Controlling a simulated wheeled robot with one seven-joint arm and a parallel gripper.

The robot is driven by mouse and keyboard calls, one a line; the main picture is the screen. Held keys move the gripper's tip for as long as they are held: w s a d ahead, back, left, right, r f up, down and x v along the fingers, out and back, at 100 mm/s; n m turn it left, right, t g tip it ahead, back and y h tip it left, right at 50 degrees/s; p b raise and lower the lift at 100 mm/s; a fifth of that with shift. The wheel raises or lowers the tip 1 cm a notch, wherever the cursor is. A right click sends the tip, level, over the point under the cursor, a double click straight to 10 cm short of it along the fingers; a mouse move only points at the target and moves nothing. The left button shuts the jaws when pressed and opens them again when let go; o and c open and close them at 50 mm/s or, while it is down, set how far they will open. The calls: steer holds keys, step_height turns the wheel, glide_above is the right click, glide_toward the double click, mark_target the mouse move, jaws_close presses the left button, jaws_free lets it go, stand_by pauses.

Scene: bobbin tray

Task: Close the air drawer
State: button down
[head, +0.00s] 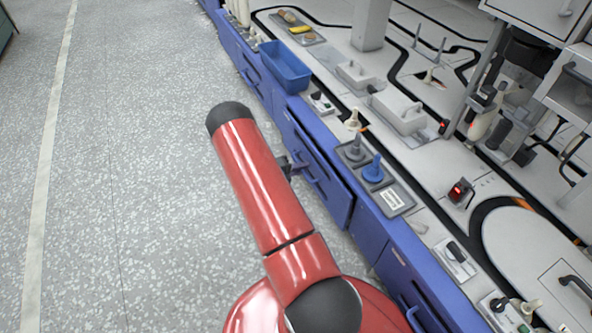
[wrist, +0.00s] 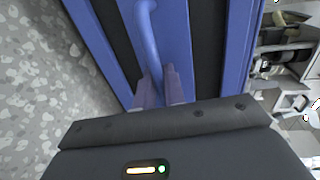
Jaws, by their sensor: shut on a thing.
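The blue drawer (head: 335,196) in the front of the long blue cabinet stands slightly out from the cabinet face. I cannot read any label on it. Its blue bar handle (head: 312,172) also shows in the wrist view (wrist: 147,38). My gripper (head: 291,166) is at this handle, mostly hidden behind my red arm in the head view. In the wrist view the two fingers of my gripper (wrist: 160,88) are close together, shut on the lower end of the handle. Dark bands show on both sides of the blue drawer panel there.
A blue bin (head: 285,66) stands on the worktop edge, beyond the drawer. A grey tray (head: 395,199) with bobbins sits above the drawer. Another blue handle (head: 252,72) is farther along the cabinet. The speckled floor (head: 130,150) to the left is clear.

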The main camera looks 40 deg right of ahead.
steer(key=shift+r+x, duration=0.2)
steer(key=shift+x, duration=0.95)
steer(key=shift+d, duration=0.1)
steer(key=c, duration=1.8)
jaws_free()
steer(key=shift+c, duration=0.2)
steer(key=v, duration=0.8)
steer(key=shift+p, duration=0.45)
